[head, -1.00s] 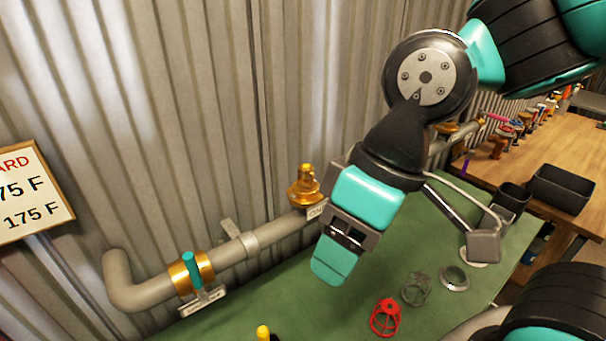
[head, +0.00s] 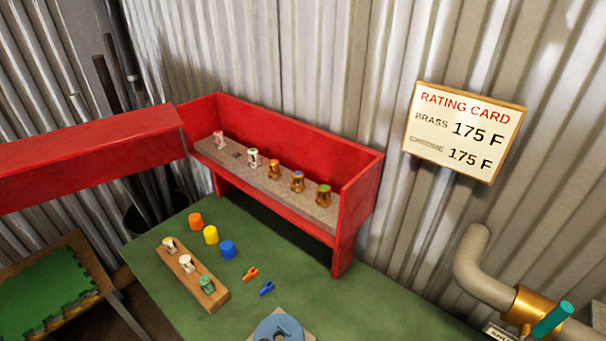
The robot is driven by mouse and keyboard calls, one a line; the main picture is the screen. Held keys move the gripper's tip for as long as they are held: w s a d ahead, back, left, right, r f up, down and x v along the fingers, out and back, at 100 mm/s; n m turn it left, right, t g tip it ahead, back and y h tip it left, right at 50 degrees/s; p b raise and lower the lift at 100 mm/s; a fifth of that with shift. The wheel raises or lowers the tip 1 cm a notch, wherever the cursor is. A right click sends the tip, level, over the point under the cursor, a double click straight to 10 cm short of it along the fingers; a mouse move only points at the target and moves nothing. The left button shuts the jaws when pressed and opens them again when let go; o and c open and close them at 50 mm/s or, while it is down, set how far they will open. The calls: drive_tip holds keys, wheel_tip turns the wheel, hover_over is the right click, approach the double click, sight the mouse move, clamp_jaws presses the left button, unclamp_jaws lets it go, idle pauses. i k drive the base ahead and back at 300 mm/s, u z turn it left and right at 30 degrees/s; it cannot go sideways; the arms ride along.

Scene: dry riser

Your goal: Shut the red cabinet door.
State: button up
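The red cabinet (head: 361,196) stands against the corrugated wall at the back of the green bench, in the middle of the head view. Its front is open, and a grey shelf (head: 226,164) inside bears a row of several small brass and white fittings (head: 297,181) with coloured tops. The red door (head: 85,158) is a long panel reaching left from the cabinet's left end, swung wide open. Its far end runs out of the picture at the left. My gripper is out of view.
On the green bench (head: 350,312) before the cabinet are a wooden block (head: 216,297) with three fittings, orange (head: 196,221), yellow (head: 211,234) and blue (head: 228,249) caps, two small clips (head: 267,288) and a blue round part (head: 278,327). A pipe (head: 474,265) and rating card (head: 465,131) are right.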

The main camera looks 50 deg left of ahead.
sight(40, 169)
drive_tip(key=u, duration=1.9)
drive_tip(key=k, duration=0.4)
drive_tip(key=u, duration=2.05)
drive_tip(key=i, duration=2.15)
drive_tip(key=z, duration=0.8)
drive_tip(key=i, duration=0.45)
drive_tip(key=z, duration=0.35)
